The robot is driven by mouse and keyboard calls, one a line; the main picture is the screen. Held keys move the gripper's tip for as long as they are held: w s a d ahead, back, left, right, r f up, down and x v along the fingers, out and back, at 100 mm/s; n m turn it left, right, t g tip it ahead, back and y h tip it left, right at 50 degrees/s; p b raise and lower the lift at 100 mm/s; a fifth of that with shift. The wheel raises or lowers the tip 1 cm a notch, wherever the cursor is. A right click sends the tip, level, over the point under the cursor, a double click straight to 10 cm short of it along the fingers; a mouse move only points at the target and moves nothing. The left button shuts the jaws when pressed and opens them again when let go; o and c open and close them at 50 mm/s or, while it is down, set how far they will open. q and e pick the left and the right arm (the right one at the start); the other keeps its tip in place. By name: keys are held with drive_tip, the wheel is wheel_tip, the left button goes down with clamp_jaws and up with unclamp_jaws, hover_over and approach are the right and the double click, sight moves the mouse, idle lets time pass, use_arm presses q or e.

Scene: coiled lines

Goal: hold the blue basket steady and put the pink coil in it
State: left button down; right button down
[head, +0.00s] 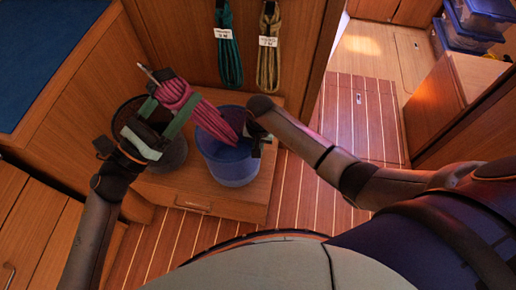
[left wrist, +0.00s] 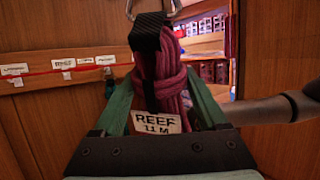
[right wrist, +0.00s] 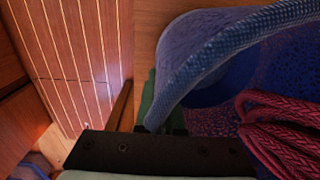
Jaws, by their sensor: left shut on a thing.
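The pink coil (head: 185,100) is held up by my left gripper (head: 163,118); its green fingers are shut on it. In the left wrist view the coil (left wrist: 168,75) hangs upright with a black strap, a metal clip and a "REEF 11 M" tag. In the head view its lower right end overlaps the blue basket (head: 232,168). The basket stands upright on a wooden ledge. My right gripper (head: 256,130) is at the basket's right rim. In the right wrist view its fingers close around the blue rope handle (right wrist: 215,50); one finger is largely hidden. Pink strands (right wrist: 285,130) show over the basket's inside.
A dark bucket (head: 170,158) stands left of the basket, partly behind my left gripper. A teal coil (head: 229,50) and a yellow coil (head: 269,50) hang on the wall behind. The striped floor (head: 355,115) to the right is clear.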

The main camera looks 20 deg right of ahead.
use_arm(q)
unclamp_jaws()
drive_tip(key=shift+r, duration=0.1)
drive_tip(key=shift+s+a+f, duration=0.2)
drive_tip(key=shift+a+f, duration=0.15)
drive_tip(key=v, duration=1.1)
drive_tip(key=shift+r, duration=0.2)
use_arm(e)
drive_tip(key=c, duration=1)
unclamp_jaws()
drive_tip(key=shift+o, duration=0.2)
drive_tip(key=shift+r, duration=0.1)
